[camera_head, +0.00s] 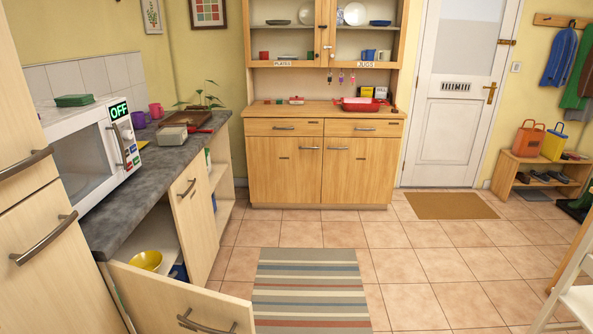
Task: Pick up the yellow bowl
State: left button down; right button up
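A blue item (179,272) lies just right of the bowl, mostly hidden. Neither of my grippers shows in the head view.
A white microwave (88,150) reading OFF stands on the counter (160,165). A striped rug (310,290) lies on the tiled floor, which is clear to the right. A wooden hutch (322,165) stands at the back. Part of a white chair (575,290) is at the right edge.

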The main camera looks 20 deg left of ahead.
aim_at(151, 261)
jog(key=u, duration=1.45)
jog(key=l+u, duration=0.15)
jog(key=u, duration=0.2)
jog(key=i+l+u, duration=0.1)
jog(key=u, duration=0.25)
jog(key=l+u, duration=0.45)
jog(key=l, duration=1.6)
jog(key=i+l, duration=0.2)
jog(key=l, duration=0.15)
jog(key=i+l+u, duration=0.1)
jog(key=l, duration=0.25)
jog(key=i, duration=0.05)
